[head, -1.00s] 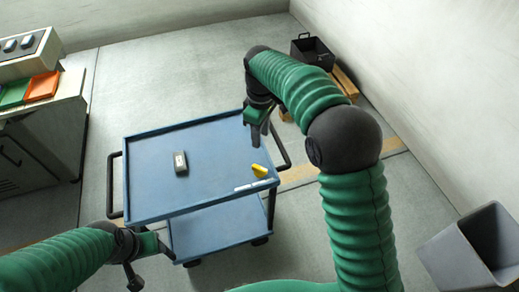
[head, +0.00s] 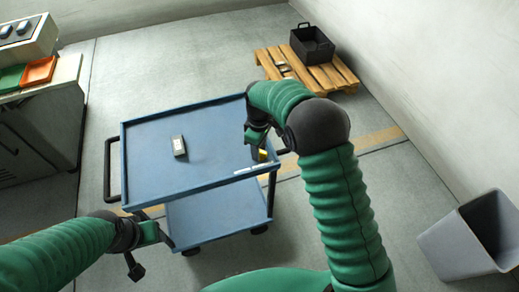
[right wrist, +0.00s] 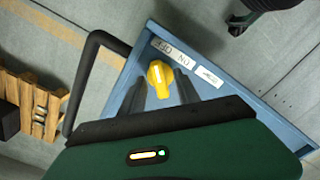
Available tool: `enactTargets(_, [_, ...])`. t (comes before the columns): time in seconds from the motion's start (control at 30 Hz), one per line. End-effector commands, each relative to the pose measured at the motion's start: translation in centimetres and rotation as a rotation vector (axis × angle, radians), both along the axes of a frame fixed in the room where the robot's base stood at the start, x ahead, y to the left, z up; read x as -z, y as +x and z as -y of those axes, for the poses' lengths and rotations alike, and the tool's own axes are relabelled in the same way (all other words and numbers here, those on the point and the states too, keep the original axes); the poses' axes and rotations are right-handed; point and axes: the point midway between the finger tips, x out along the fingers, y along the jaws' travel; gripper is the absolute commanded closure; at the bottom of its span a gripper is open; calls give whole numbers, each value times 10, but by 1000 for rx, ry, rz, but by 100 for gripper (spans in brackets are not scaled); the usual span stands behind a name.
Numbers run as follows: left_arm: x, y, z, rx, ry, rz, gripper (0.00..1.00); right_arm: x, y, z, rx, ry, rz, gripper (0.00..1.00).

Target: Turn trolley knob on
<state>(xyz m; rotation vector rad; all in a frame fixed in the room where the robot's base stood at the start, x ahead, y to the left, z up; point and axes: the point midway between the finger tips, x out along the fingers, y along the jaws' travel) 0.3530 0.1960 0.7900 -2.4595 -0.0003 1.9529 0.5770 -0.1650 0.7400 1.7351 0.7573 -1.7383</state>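The blue trolley (head: 140,150) stands in front of me, with a yellow knob (head: 263,155) at its near right corner. In the right wrist view the yellow knob (right wrist: 160,80) has a pale line along it, and small white labels (right wrist: 173,53) sit beside it, seemingly reading OFF and ON upside down. My right gripper (head: 254,143) is over this corner; in the right wrist view its dark fingers (right wrist: 158,92) are apart, one on each side of the knob. I cannot tell whether they touch it. My left gripper (head: 162,238) is near the trolley's front left, its fingers unclear.
A wooden pallet (head: 335,80) with a black crate (head: 312,45) stands behind right. A grey bin (head: 460,250) is at right, a cabinet with trays (head: 38,71) at left. Floor around the trolley is clear.

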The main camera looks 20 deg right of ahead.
Motion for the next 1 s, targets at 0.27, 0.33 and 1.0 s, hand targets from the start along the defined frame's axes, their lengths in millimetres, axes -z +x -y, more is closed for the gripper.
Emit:
enactTargets(0.27, [0,0,0,0,0,0,53,0,0,1,1,1,0,74])
enactTargets(0.33, [0,0,0,0,0,0,53,0,0,2,1,1,0,83])
enactTargets(1.0, [-9,0,0,0,0,0,53,-2,0,1,54,0,-1,100])
